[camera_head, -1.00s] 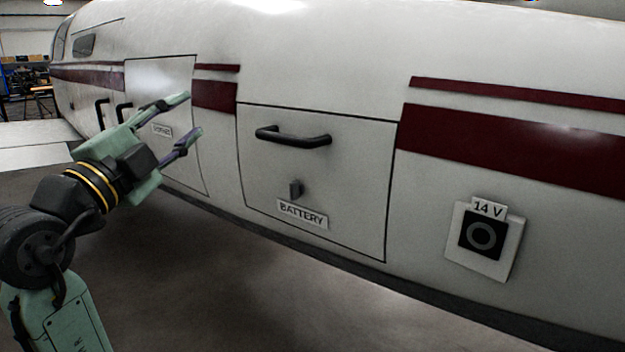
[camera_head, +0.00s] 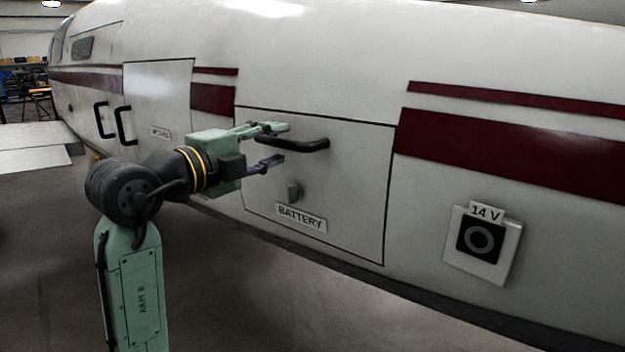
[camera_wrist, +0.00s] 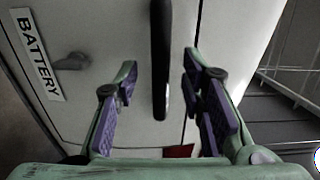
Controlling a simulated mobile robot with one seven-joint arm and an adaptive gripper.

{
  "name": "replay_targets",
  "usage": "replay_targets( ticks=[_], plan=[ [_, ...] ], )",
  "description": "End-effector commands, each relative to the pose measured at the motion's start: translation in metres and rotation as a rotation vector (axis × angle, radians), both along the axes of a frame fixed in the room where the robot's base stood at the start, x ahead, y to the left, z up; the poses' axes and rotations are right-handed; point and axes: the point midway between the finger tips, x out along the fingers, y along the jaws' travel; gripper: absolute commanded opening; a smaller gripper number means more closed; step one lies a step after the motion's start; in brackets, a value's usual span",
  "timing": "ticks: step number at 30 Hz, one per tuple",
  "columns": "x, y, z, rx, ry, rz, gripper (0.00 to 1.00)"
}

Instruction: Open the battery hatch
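The battery hatch (camera_head: 345,185) is a white panel with a dark outline in the aircraft's side, and it lies flush and closed. Its black bar handle (camera_head: 303,145) runs across the upper part; in the wrist view the handle (camera_wrist: 161,60) stands between and ahead of my fingers. A small grey latch (camera_head: 294,192) sits below it, above the BATTERY label (camera_head: 301,218); the latch (camera_wrist: 72,61) also shows in the wrist view. My gripper (camera_head: 279,143) is open at the handle's left end, with nothing clamped between its fingers. Whether a finger touches the handle I cannot tell.
A 14 V socket plate (camera_head: 482,243) is on the fuselage to the right. Another hatch (camera_head: 158,100) and black handles (camera_head: 112,122) are to the left. A wing (camera_head: 38,150) juts out at far left. The floor below the fuselage is clear.

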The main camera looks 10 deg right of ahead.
Motion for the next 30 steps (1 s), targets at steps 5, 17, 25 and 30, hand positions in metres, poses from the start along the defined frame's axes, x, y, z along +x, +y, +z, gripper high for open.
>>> replay_targets(
  ticks=[5, 17, 25, 30],
  plan=[
    [0.0064, -0.0076, 0.0004, 0.001, -0.001, -0.001, 0.37],
    [0.0075, -0.0083, 0.0001, 0.0, -0.001, 0.0, 0.37],
    [0.0074, -0.0081, 0.0006, -0.001, -0.001, 0.0, 0.37],
    [0.0074, -0.0081, -0.0002, -0.001, -0.001, 0.0, 0.37]
  ],
)
